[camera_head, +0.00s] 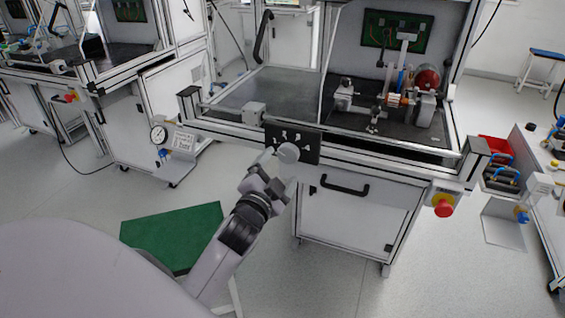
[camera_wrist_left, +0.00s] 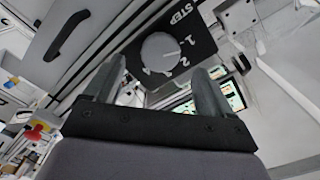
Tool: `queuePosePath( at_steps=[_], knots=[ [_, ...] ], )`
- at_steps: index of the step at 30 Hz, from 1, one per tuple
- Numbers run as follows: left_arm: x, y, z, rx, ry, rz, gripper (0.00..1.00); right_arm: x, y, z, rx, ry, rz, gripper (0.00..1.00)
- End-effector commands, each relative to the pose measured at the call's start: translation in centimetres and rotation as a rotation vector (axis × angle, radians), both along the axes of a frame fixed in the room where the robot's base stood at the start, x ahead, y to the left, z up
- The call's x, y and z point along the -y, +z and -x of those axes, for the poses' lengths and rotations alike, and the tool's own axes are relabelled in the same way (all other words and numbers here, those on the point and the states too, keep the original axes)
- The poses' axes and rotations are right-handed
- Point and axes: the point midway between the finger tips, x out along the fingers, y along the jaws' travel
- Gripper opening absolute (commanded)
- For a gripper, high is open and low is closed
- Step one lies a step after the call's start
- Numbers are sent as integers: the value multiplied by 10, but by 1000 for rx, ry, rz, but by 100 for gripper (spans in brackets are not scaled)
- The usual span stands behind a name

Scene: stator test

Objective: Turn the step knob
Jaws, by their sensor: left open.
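The step knob (camera_head: 288,152) is a round, light grey knob on a black panel (camera_head: 308,143) at the front edge of the test bench. In the left wrist view the knob (camera_wrist_left: 160,51) sits on the panel (camera_wrist_left: 203,37), which carries the word STEP and the numbers 1 and 2. My left gripper (camera_head: 273,167) is just in front of the knob, at its lower left in the head view. In the left wrist view its fingers (camera_wrist_left: 158,66) are spread, with the knob ahead between them. I cannot tell whether a finger touches it. My right gripper is not in view.
Below the panel are a cabinet with a black handle (camera_head: 345,188) and a red emergency stop button (camera_head: 443,206). A pressure gauge (camera_head: 158,134) hangs at the left. The bench top holds a test fixture (camera_head: 395,98).

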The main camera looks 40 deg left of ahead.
Motion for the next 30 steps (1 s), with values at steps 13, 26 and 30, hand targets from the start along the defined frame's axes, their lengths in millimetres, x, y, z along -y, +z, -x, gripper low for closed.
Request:
queuePosePath(
  at_steps=[13,26,30],
  knots=[
    [7,0,33,0,1,-1,84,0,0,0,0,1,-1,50],
    [7,0,33,0,1,-1,84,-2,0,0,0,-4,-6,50],
    [13,-6,38,-24,-16,33,84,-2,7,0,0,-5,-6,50]
  ],
)
